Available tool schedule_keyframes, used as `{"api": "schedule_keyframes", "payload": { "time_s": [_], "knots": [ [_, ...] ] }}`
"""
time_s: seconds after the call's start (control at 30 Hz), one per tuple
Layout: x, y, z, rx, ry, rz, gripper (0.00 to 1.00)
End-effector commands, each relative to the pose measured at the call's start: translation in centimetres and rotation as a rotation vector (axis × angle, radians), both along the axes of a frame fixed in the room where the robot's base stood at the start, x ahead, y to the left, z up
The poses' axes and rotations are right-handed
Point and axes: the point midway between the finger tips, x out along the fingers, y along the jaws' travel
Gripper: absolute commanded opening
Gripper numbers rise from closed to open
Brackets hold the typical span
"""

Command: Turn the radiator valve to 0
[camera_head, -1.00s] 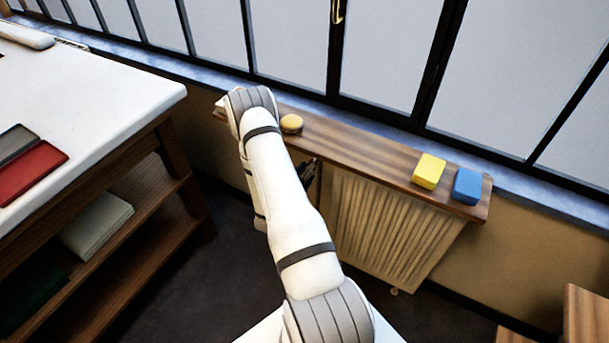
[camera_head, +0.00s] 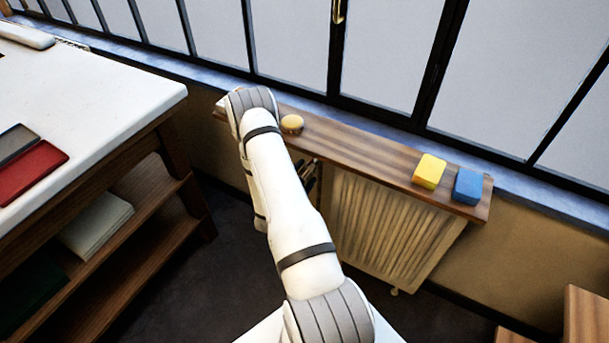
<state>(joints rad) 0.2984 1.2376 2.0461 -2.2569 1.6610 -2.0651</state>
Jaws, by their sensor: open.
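The cream ribbed radiator (camera_head: 385,232) stands against the wall under a wooden shelf. My white arm reaches up across the middle of the picture and covers the area left of the radiator. My gripper (camera_head: 310,176) shows in part as dark fingers just right of the arm, below the shelf, beside the radiator's upper left end. Its fingers look apart, with nothing seen between them. The radiator valve cannot be made out; that area is hidden by my arm and gripper.
The wooden shelf (camera_head: 365,152) holds a round tan object (camera_head: 291,124), a yellow block (camera_head: 429,171) and a blue block (camera_head: 468,186). A white-topped table (camera_head: 90,90) with lower shelves stands at left. Wooden furniture (camera_head: 588,315) is at lower right. Dark floor lies between.

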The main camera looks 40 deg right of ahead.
Motion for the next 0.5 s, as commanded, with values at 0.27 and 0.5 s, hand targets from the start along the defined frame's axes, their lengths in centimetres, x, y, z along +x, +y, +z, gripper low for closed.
{"api": "schedule_keyframes", "payload": {
  "time_s": [0.27,0.5],
  "knots": [
    [-1.1,3.1,-0.1,0.0,0.003,0.005,0.61],
    [-2.5,6.4,-0.1,0.001,0.002,0.004,0.61]
  ]
}}
